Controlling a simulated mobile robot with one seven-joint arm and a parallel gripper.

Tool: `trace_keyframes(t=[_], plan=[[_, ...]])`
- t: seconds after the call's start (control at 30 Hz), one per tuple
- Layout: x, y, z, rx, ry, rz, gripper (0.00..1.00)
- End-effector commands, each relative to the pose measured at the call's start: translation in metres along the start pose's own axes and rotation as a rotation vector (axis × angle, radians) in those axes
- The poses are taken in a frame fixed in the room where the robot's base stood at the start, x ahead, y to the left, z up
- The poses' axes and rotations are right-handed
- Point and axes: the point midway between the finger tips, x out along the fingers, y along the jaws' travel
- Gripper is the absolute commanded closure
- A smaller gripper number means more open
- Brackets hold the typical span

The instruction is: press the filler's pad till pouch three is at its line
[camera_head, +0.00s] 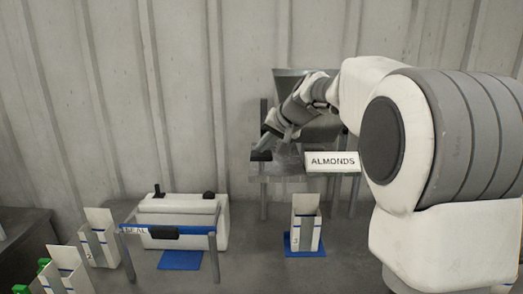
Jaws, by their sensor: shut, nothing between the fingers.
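The filler is a grey metal hopper on legs with a white ALMONDS sign (333,161). A small dark pad (261,156) sticks out at its left side. My gripper (267,145) is shut and empty, pointing down at the pad; I cannot tell whether it touches. A white open-topped pouch (305,222) stands upright on a blue mat (290,250) below the filler. It has a grey window strip, a blue line and a small mark too small to read. Its fill level cannot be made out. My arm hides the filler's right part.
A white sealer (182,215) with a blue bar (170,228) stands left of the filler, with an empty blue mat (181,260) before it. More white pouches (98,240) stand at the lower left, near green items (44,262). Counter between sealer and filler is clear.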

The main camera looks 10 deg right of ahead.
Motion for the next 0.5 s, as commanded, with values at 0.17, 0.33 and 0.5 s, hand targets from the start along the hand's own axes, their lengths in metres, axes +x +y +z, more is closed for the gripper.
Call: trace_keyframes(t=[0.17, 0.33, 0.5], plan=[[0.0030, 0.0020, 0.0027, 0.000, -0.004, 0.001, 1.00], [0.0045, 0.0030, 0.0038, 0.000, -0.004, 0.001, 1.00], [0.0060, 0.0041, 0.0049, 0.001, -0.004, 0.001, 1.00]])
